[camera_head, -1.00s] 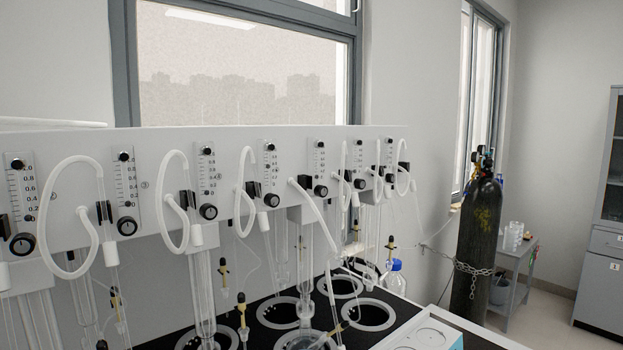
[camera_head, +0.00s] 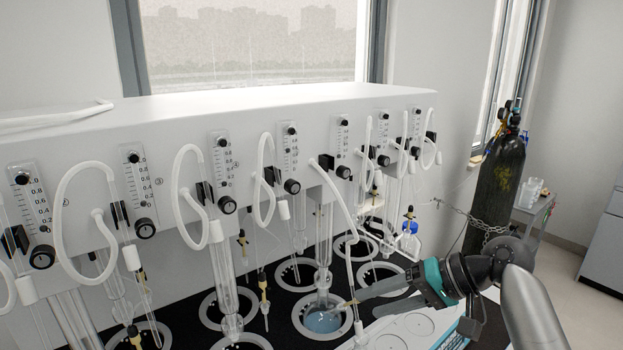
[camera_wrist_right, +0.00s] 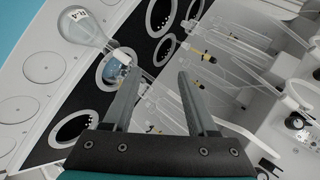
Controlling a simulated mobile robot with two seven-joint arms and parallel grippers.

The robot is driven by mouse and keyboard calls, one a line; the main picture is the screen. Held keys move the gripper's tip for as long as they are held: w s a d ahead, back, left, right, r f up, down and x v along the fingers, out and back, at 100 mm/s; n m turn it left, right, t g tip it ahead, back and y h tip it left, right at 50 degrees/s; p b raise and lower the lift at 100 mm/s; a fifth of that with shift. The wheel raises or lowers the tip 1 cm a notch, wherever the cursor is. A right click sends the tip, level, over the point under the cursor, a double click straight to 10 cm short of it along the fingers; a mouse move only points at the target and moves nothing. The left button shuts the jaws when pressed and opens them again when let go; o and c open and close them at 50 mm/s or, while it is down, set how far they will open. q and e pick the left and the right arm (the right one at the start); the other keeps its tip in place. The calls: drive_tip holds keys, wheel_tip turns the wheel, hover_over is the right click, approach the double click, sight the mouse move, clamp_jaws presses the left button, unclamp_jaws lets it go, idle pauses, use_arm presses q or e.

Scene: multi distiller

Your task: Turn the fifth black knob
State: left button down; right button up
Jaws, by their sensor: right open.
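A row of black knobs runs along the white panel of the distiller (camera_head: 330,102), each under a clear scaled flowmeter. Counting visible knobs from the left, the fifth (camera_head: 343,171) is right of centre, close to a white tube and a black clamp. I cannot tell whether the count starts at this end. My right gripper (camera_head: 365,301) reaches in from the lower right, low over the black bench and well below the knobs. It is open and empty; both fingers (camera_wrist_right: 159,75) show apart in the right wrist view. My left gripper is out of view.
White tubes and glass columns hang before the panel. Ringed wells (camera_head: 322,316) sit in the black bench below. A labelled round flask (camera_wrist_right: 86,28) shows in the right wrist view. A chained black gas cylinder (camera_head: 494,190) stands at the right.

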wheel_tip(320, 180, up, 14)
drive_tip(key=w+d+y, duration=0.1)
drive_tip(key=w+y, duration=0.1)
drive_tip(key=y, duration=0.1)
drive_tip(key=n+y, duration=0.1)
drive_tip(key=y, duration=0.1)
approach(298, 187)
drive_tip(key=shift+g, duration=0.4)
drive_tip(key=p+x, duration=0.2)
drive_tip(key=x, duration=0.2)
drive_tip(key=p+x, duration=0.1)
drive_tip(key=x, duration=0.3)
drive_tip(key=shift+w+p, duration=0.2)
drive_tip(key=shift+p, duration=0.2)
clamp_jaws()
